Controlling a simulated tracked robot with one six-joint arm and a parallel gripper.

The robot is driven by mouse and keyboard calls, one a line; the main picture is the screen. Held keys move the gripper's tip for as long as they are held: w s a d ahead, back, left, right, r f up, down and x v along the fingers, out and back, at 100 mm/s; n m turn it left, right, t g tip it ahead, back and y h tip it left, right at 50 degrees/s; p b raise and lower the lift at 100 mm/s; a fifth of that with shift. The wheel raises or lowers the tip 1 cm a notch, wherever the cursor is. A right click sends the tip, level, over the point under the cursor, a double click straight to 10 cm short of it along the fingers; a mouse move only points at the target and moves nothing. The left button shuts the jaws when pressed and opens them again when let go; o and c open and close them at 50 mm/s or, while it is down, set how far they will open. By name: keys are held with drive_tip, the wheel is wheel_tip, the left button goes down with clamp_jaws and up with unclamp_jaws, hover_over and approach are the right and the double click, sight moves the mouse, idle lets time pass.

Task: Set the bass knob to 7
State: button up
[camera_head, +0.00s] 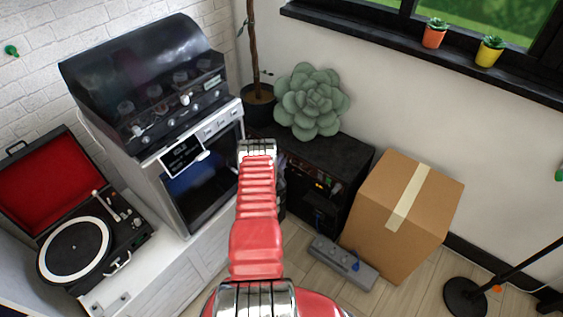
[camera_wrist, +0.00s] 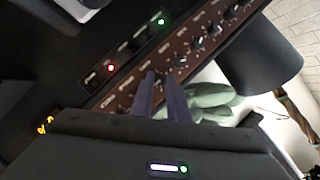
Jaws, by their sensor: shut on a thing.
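The black amplifier (camera_head: 340,160) stands on the floor below the window in the head view, with a lit control panel on its front. The wrist view shows its brown panel (camera_wrist: 222,30) tilted, with a row of knobs and labels too small to read. My gripper (camera_wrist: 159,76) is shut on one knob of that row. The fingers hide most of this knob, and I cannot read its label or setting. A neighbouring knob (camera_wrist: 180,62) sits free beside the fingers. In the head view my red arm hides the gripper and part of the amplifier.
A green succulent (camera_head: 311,101) sits on top of the amplifier. A cardboard box (camera_head: 425,215) stands close to its right, and a grey pedal (camera_head: 343,261) lies on the floor in front. An oven (camera_head: 205,185) and a turntable (camera_head: 75,250) are to the left.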

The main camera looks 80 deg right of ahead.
clamp_jaws()
drive_tip(key=shift+w+r+n+g+y, duration=0.1)
drive_tip(key=shift+n+g+y, duration=0.4)
drive_tip(key=shift+n, duration=0.45)
drive_tip(key=shift+w+n+g+y, duration=0.1)
drive_tip(key=shift+n+g+y, duration=0.35)
drive_tip(key=shift+n, duration=0.5)
drive_tip(key=o, duration=0.6)
unclamp_jaws()
